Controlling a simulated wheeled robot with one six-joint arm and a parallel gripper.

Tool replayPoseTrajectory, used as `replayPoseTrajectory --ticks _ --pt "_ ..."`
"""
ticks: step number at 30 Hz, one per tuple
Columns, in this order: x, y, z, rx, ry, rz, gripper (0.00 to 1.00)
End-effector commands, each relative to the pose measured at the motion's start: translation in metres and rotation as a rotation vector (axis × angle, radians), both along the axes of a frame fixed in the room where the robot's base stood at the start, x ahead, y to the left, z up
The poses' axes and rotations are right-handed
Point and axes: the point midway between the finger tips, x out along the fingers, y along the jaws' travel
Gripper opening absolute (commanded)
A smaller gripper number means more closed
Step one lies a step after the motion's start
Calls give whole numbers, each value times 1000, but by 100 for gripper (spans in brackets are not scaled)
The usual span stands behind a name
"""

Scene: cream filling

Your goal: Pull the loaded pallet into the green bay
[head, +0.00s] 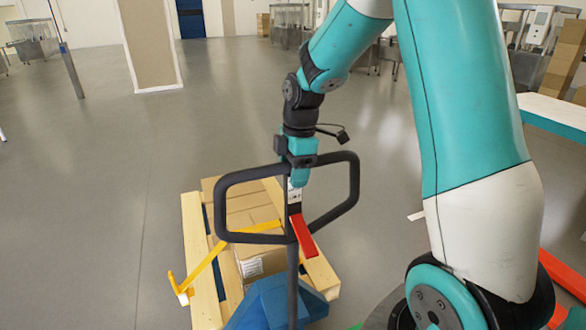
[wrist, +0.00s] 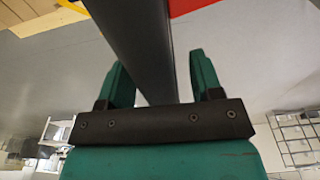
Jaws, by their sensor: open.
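A wooden pallet (head: 204,300) carrying cardboard boxes (head: 250,214) sits at lower centre in the head view. A pallet truck stands at its near end, with a blue body (head: 268,304), a black looped handle (head: 350,188) and a red lever (head: 303,236). My gripper (head: 299,182) is at the top middle of the handle loop. In the wrist view its green fingers (wrist: 160,65) are open, one on each side of a black bar (wrist: 143,35), with visible gaps. A small green patch (head: 378,318) shows on the floor at the bottom; most of it is hidden.
A yellow bar (head: 205,262) crosses the pallet's left side. A pillar (head: 150,45) stands at the back left. A teal-edged table (head: 555,110) and stacked boxes (head: 561,65) are at right. Orange-red pieces (head: 562,272) lie at lower right. The floor left of the pallet is clear.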

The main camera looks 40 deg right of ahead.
Motion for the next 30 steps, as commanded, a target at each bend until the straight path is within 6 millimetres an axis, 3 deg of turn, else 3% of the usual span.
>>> replayPoseTrajectory --ticks 10,18,30 --pt "0 1 -4 0 -1 0 59" --pt "0 1 -4 0 -1 0 0" --pt "0 1 -4 0 -1 0 0"
